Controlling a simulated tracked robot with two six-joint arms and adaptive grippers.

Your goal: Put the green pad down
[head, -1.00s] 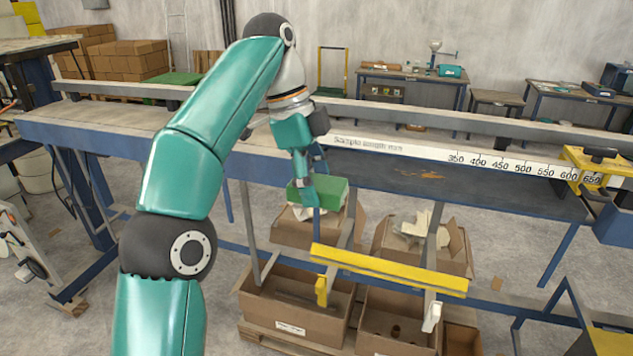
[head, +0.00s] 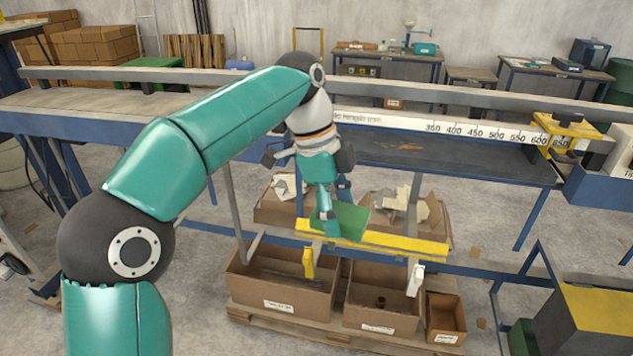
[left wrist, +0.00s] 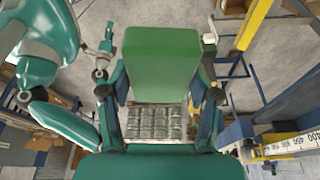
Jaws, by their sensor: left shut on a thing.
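The green pad (head: 350,221) is a green block held in my left gripper (head: 333,205). In the head view it hangs in front of the bench, just above and partly over the yellow bar (head: 400,245). I cannot tell whether it touches the bar. My right gripper cannot be made out for certain.
The long blue bench (head: 440,160) with a numbered scale (head: 480,133) runs behind the gripper. Open cardboard boxes (head: 280,290) stand on a pallet below the yellow bar. A yellow clamp (head: 565,135) sits at the bench's right.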

